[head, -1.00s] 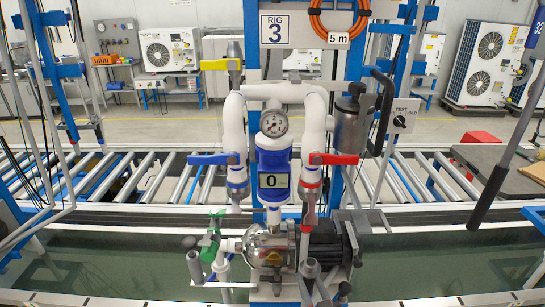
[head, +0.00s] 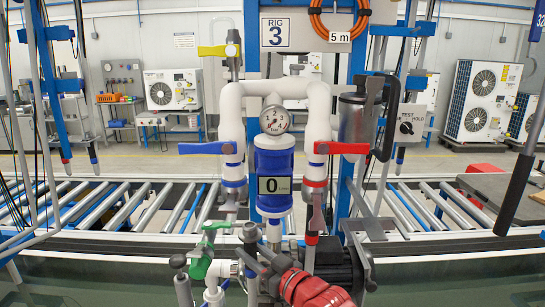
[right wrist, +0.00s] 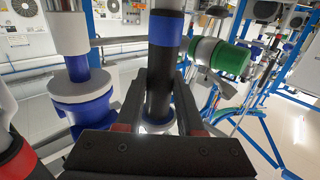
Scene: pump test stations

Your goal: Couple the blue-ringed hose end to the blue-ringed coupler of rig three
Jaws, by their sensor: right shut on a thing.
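My right gripper (head: 262,262), on the red-marked wrist, is low in front of rig three. In the right wrist view its fingers (right wrist: 160,125) are shut on a dark hose end with a blue ring (right wrist: 165,30). In the head view, a grey piece (head: 250,233) at the fingers appears to be the hose end's tip, roughly upright. The blue-ringed coupler (head: 232,195) hangs below the blue valve lever (head: 205,148), above and slightly left of that tip. The two look apart; depth is hard to judge. My left gripper is not in view.
The red-ringed coupler (head: 313,205) hangs to the right. The flow meter (head: 273,185), reading 0, stands between them. A green-handled valve (head: 205,252) is close left of the gripper, and the pump (head: 340,262) is to the right. Rollers (head: 120,208) run behind.

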